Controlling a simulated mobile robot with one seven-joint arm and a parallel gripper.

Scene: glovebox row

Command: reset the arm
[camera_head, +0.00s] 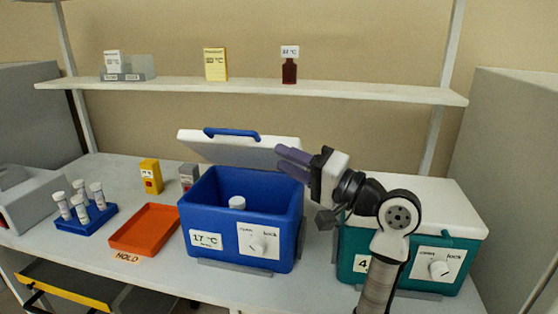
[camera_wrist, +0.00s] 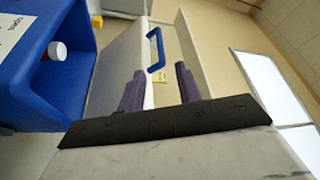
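My gripper (camera_head: 279,160) is raised above the right rim of the blue cooler box (camera_head: 215,218), its purple fingers pointing left toward the open lid (camera_head: 235,148). In the wrist view the two fingers of my gripper (camera_wrist: 160,88) stand apart with nothing held between them. Beyond them show the white lid and its blue handle (camera_wrist: 156,50). The blue box holds a small white-capped bottle (camera_head: 237,203), which also shows at the left of the wrist view (camera_wrist: 55,51). My arm hides part of the teal box (camera_head: 465,262).
The teal box, its white lid closed, stands at right. An orange tray (camera_head: 146,229), a blue rack (camera_head: 86,219) of tubes and a yellow box (camera_head: 150,176) are at left. A shelf (camera_head: 370,91) with a brown bottle (camera_head: 289,73) runs behind. An open drawer (camera_head: 70,290) is at lower left.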

